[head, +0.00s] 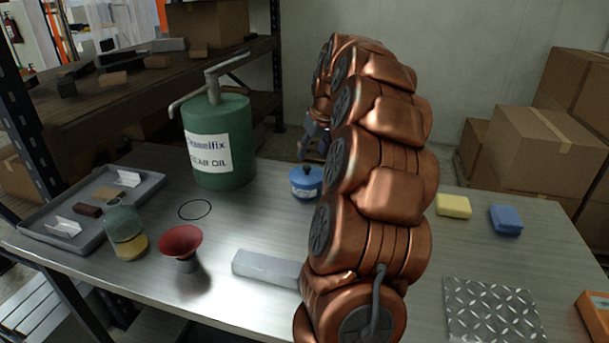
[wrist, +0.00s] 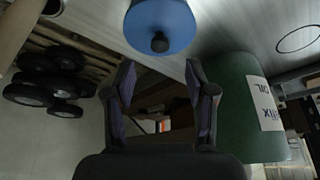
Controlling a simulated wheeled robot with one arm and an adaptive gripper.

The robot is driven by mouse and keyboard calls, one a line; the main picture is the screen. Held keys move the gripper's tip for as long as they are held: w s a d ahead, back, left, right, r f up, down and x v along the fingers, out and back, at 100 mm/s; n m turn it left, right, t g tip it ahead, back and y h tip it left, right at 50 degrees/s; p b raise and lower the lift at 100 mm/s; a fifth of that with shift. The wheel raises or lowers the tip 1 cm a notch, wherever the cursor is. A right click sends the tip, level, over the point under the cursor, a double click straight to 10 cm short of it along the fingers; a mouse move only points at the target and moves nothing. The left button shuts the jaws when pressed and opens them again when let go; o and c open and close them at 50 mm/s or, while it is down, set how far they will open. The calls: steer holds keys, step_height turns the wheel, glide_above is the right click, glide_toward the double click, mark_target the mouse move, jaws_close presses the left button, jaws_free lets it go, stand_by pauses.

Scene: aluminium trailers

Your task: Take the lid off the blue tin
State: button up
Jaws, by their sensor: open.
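The blue tin (head: 305,188) stands on the metal bench right of the green oil can, partly hidden by my copper arm. Its blue lid (wrist: 160,20) with a dark round knob (wrist: 160,43) is on it and shows at the top of the wrist view. My gripper (wrist: 160,70) is open and empty, its two fingers apart. In the wrist view the knob lies just beyond the fingertips, roughly centred between them, and does not appear touched. In the head view my gripper (head: 314,138) shows in part behind my arm, above the tin.
The green oil can (head: 222,145) with its pump stands close left of the tin. A black ring (head: 195,209), a red funnel (head: 181,246), a glass jar (head: 125,235) and a grey bar (head: 266,268) are nearer. Yellow (head: 453,206) and blue sponges (head: 506,220) lie right.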

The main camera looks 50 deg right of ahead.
mark_target(308, 166)
steer(key=shift+x, duration=1.05)
steer(key=p+x, duration=0.1)
steer(key=x, duration=0.4)
steer(key=shift+s+p, duration=0.1)
steer(key=shift+p, duration=0.3)
steer(key=c, duration=1)
steer(key=shift+c, duration=0.2)
